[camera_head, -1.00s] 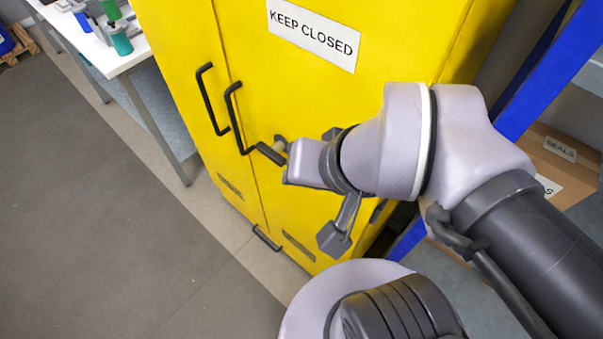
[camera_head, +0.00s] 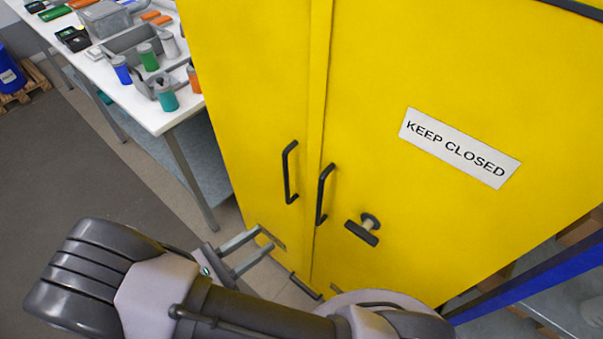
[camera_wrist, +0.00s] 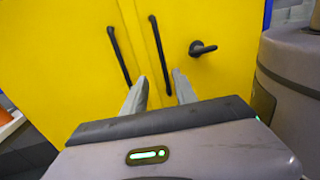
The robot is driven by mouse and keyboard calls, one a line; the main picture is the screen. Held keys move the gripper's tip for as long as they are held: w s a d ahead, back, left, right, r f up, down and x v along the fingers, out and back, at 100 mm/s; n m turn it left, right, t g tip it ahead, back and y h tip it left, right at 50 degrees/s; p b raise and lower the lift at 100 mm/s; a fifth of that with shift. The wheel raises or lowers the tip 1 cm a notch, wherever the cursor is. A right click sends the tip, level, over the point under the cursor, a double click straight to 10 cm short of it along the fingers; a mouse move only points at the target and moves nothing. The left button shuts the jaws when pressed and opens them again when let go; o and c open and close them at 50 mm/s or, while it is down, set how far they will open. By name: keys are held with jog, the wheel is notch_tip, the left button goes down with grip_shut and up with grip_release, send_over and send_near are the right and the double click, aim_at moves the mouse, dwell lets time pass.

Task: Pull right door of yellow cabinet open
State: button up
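The tall yellow cabinet (camera_head: 245,100) has two doors, both shut. The right door (camera_head: 420,90) carries a "KEEP CLOSED" sign (camera_head: 460,147), a black bar handle (camera_head: 325,193) and a black turning latch (camera_head: 363,230). The left door has its own black handle (camera_head: 288,172). In the wrist view, the right handle (camera_wrist: 160,55) appears between my fingers, with the latch (camera_wrist: 203,48) to the right. My gripper (camera_head: 266,238) is open and empty, low and left of the handles in the head view. It also shows in the wrist view (camera_wrist: 158,84), apart from the handles.
A white table (camera_head: 150,108) with bottles and trays stands left of the cabinet. A blue post (camera_head: 520,280) and shelving stand to the right. The grey floor (camera_head: 80,180) at left is clear. A blue drum (camera_head: 10,75) stands on a pallet at far left.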

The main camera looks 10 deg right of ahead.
aim_at(318, 202)
jog(key=b+x, duration=0.3)
jog(key=x, duration=1.4)
jog(key=shift+d+f, duration=0.1)
jog(key=shift+d, duration=0.3)
grip_shut()
